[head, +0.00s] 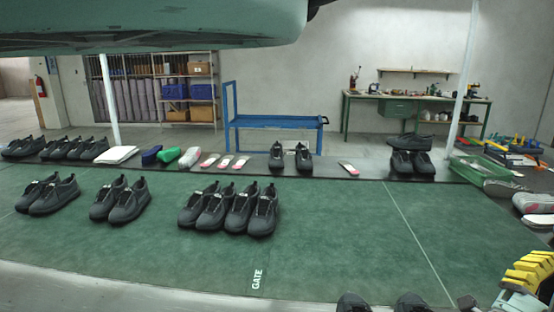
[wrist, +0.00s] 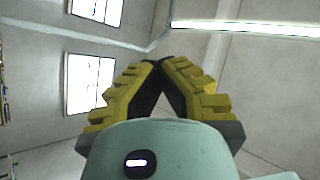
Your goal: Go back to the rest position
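My gripper (wrist: 159,63) shows in the wrist view with its yellow ribbed fingers leaning together until the tips meet. Nothing shows between them. In the head view, part of my gripper (head: 530,274) shows at the lower right edge, with yellow ribs over a pale green body. It is in front of the right end of the green mat and apart from the shoes. The rest of the gripper is cut off by the frame there.
Dark shoes stand in groups on the green mat (head: 345,238), including a row of several (head: 229,208). More shoes, coloured items and a green crate (head: 480,168) line the far strip. Shoes at the bottom edge are partly cut off. A blue cart (head: 275,122) stands behind. The mat's right half is mostly clear.

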